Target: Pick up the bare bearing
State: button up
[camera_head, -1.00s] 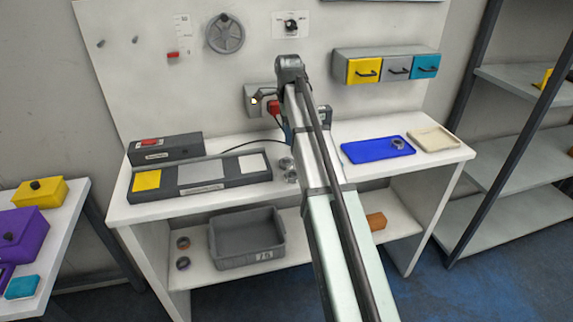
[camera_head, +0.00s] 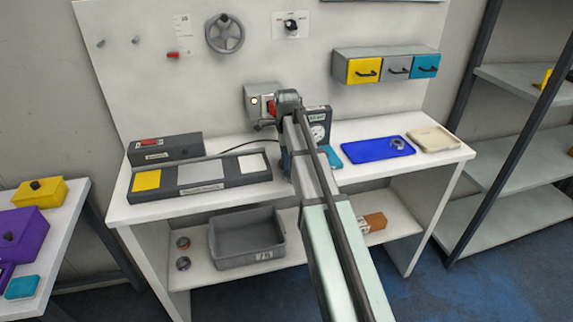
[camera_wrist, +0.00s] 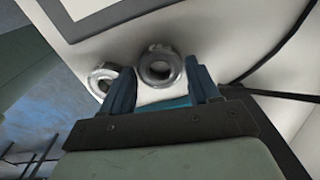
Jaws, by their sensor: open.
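In the wrist view, a silver ring-shaped bearing (camera_wrist: 161,66) lies on the white bench top, seen between the tips of my gripper (camera_wrist: 160,77). The blue fingers are apart, one on each side of it, with no clear contact showing. A second silver bearing (camera_wrist: 102,79) lies just left of the left finger, partly covered by it. I cannot tell which of the two is the bare one. In the head view my arm hides both bearings and my gripper. Another bearing (camera_head: 397,143) lies on the blue tray (camera_head: 362,152).
A grey block with yellow, grey and white pads (camera_head: 200,178) stands left of my arm. A dial gauge (camera_head: 318,130) and a box with a red part (camera_head: 262,101) stand close behind. A beige tray (camera_head: 433,139) is at the right. A dark cable (camera_wrist: 262,63) runs near the right finger.

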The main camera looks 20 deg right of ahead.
jog(key=shift+f, duration=0.35)
jog(key=shift+c, duration=0.3)
jog(key=c, duration=0.7)
jog(key=shift+r, duration=0.15)
